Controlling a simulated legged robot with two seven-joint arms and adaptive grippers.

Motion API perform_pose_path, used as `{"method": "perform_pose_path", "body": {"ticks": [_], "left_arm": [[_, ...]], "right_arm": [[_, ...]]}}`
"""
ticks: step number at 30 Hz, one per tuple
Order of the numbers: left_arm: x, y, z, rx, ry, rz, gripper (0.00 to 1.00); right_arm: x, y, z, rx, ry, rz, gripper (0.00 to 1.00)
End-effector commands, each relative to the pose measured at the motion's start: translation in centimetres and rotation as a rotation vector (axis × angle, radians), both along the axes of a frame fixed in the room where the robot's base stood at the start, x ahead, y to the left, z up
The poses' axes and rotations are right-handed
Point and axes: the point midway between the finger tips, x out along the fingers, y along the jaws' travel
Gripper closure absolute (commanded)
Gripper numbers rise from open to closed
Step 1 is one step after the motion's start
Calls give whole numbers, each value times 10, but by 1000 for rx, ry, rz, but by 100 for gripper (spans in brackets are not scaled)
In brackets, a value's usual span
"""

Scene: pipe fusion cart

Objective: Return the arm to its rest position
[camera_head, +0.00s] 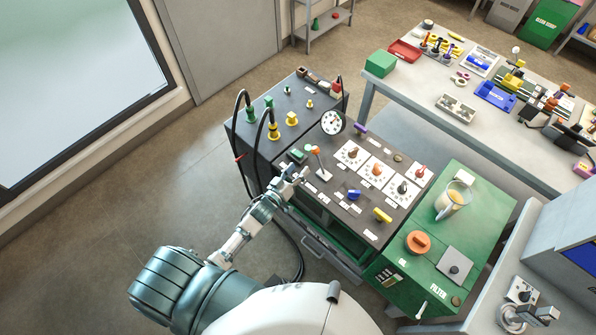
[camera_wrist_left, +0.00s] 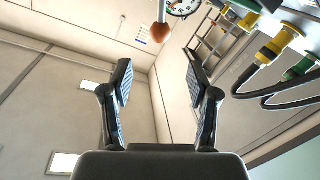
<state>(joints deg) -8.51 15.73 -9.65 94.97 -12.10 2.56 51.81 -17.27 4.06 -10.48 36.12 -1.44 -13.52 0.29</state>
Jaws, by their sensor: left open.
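My left arm comes in from the lower left in the head view. Its gripper (camera_head: 296,176) is at the near left edge of the cart's dark control panel (camera_head: 345,205), close to a lever with an orange-red knob (camera_head: 315,150). In the left wrist view the gripper (camera_wrist_left: 158,85) has its two fingers wide apart with nothing between them. The orange-brown knob (camera_wrist_left: 161,33) hangs beyond the fingertips at the top of that view, apart from them. My right gripper is not in view.
The panel carries a round gauge (camera_head: 332,122), several dial plates, a blue knob (camera_head: 354,194) and a yellow handle (camera_head: 382,215). Black hoses (camera_head: 240,110) arch at the cart's left. A green filter box (camera_head: 400,262) adjoins at right. Floor (camera_head: 180,170) left of the cart is clear.

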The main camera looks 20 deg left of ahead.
Motion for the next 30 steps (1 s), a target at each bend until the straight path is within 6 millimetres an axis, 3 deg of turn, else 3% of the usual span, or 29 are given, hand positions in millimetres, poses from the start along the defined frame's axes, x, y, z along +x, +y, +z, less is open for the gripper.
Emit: {"method": "perform_pose_path", "body": {"ticks": [11, 14, 17, 22, 26, 30], "left_arm": [[0, 0, -1, 0, 1, 0, 40], [-2, 2, -15, 11, 26, 6, 40], [-12, 7, -57, 52, 102, 22, 40], [-59, 19, -180, 188, 338, 40, 40], [-120, 25, -273, 301, 540, 21, 40], [-203, 28, -358, 413, 757, -33, 40]], "right_arm": [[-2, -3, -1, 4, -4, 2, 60], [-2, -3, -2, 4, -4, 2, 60], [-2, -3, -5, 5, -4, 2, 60], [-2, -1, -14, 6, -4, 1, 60], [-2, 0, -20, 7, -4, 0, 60], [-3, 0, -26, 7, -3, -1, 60]]}}
